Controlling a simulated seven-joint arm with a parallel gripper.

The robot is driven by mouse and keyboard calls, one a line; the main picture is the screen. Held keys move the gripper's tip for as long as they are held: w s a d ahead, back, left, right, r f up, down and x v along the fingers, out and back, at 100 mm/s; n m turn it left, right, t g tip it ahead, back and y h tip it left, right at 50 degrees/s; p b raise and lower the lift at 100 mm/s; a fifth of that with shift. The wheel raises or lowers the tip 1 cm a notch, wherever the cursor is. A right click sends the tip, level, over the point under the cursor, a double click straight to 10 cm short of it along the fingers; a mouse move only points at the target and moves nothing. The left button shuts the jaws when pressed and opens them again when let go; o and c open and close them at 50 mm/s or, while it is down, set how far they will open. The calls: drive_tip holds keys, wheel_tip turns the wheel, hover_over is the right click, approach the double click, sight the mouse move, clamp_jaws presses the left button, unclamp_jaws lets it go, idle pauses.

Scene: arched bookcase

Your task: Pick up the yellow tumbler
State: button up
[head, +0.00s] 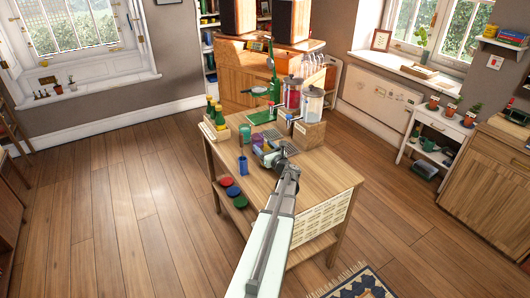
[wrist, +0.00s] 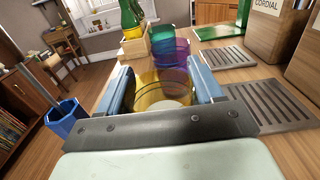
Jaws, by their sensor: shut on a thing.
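The yellow tumbler (wrist: 165,90) is see-through and sits between the two fingers of my gripper (wrist: 160,85) in the wrist view. The fingers are shut on it, one on each side. Its lower part is hidden behind the gripper's dark metal plate. In the head view my gripper (head: 268,153) is over the wooden table (head: 310,185), close to its top, and the arm hides most of the tumbler. I cannot tell whether the tumbler touches the table.
A purple tumbler (wrist: 172,55) and a teal tumbler (wrist: 163,38) stand just beyond. Drip grates (wrist: 262,90) and wooden dispenser boxes (wrist: 276,32) are at the right. A crate of green bottles (head: 215,128) stands at the table's left.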

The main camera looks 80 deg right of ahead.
wheel_tip(320, 180, up, 9)
drive_tip(key=s+f+g, duration=0.1)
drive_tip(key=s+f, duration=0.1)
drive_tip(key=s, duration=0.5)
drive_tip(key=s+d+f+m+g+h, duration=0.1)
drive_tip(key=s+f, duration=0.2)
drive_tip(key=s, duration=0.5)
drive_tip(key=s+d+f+m+g+h, duration=0.1)
drive_tip(key=s+f, duration=0.1)
drive_tip(key=s, duration=0.5)
drive_tip(key=shift+s+d+f, duration=0.15)
drive_tip(key=shift+f, duration=0.15)
drive_tip(key=w+d+t, duration=0.1)
drive_tip(key=w+d, duration=0.1)
drive_tip(key=w, duration=0.2)
drive_tip(key=w+d+n+t+y, duration=0.1)
drive_tip(key=w+d, duration=0.2)
drive_tip(key=w, duration=0.1)
drive_tip(key=w+d+n, duration=0.1)
drive_tip(key=w+d, duration=0.2)
drive_tip(key=w, duration=0.2)
drive_tip(key=shift+r+t+y, duration=0.3)
drive_tip(key=shift+t+y, duration=0.1)
drive_tip(key=x, duration=0.2)
drive_tip(key=f+x, duration=0.1)
drive_tip(key=x, duration=0.1)
drive_tip(key=shift+a+f, duration=0.15)
drive_tip(key=shift+f, duration=0.1)
drive_tip(key=shift+f, duration=0.1)
